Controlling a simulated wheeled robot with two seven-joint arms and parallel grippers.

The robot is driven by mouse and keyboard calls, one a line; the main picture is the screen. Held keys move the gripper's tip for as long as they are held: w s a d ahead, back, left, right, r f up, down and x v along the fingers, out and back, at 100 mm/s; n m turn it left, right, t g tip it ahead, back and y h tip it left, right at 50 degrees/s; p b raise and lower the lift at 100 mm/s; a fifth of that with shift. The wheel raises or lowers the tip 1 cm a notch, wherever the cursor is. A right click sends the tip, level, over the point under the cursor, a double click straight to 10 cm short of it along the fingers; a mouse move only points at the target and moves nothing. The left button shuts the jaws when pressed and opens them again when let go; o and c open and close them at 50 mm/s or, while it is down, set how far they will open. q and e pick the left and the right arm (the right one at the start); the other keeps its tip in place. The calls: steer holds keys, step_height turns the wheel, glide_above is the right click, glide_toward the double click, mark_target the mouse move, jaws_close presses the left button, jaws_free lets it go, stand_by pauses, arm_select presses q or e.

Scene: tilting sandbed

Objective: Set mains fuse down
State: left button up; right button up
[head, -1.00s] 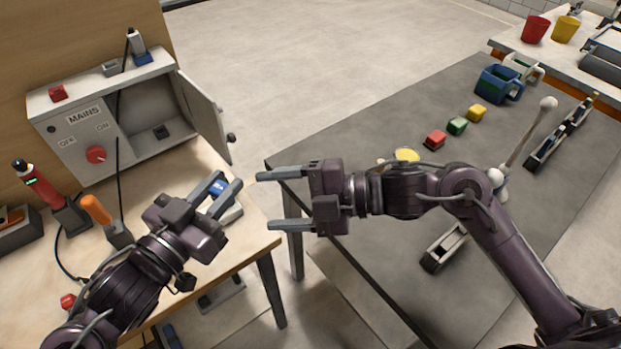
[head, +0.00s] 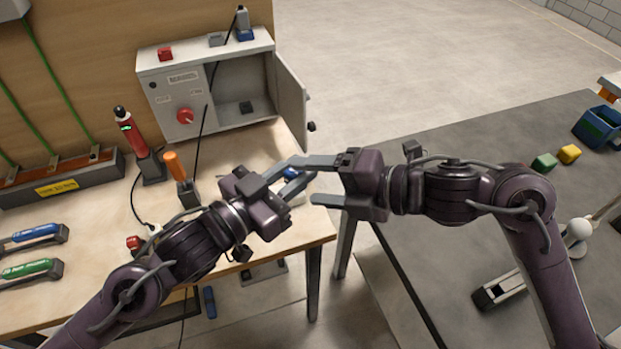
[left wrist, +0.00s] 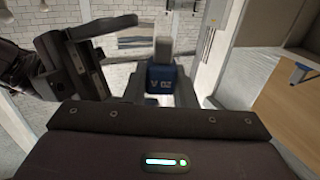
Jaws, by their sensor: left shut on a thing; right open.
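My left gripper (head: 292,176) is shut on a blue, grey-topped block, taken as the mains fuse. In the left wrist view the fuse (left wrist: 162,76) is between the fingers, with white lettering on its blue face. In the head view it is mostly hidden by the fingers, above the wooden bench's right edge. My right gripper (head: 314,182) is open and empty, its fingers close to the left fingertips; I cannot tell whether they touch. The grey mains box (head: 205,92) stands at the back of the bench, its door open to the right.
The grey table (head: 440,290) is across a gap. Bare bench (head: 232,150) lies before the box.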

steer(key=shift+x, duration=0.8)
steer(key=shift+c, duration=0.2)
steer(key=c, duration=0.7)
steer(key=o, duration=0.7)
steer(key=shift+o, duration=0.2)
steer(key=v, duration=1.2)
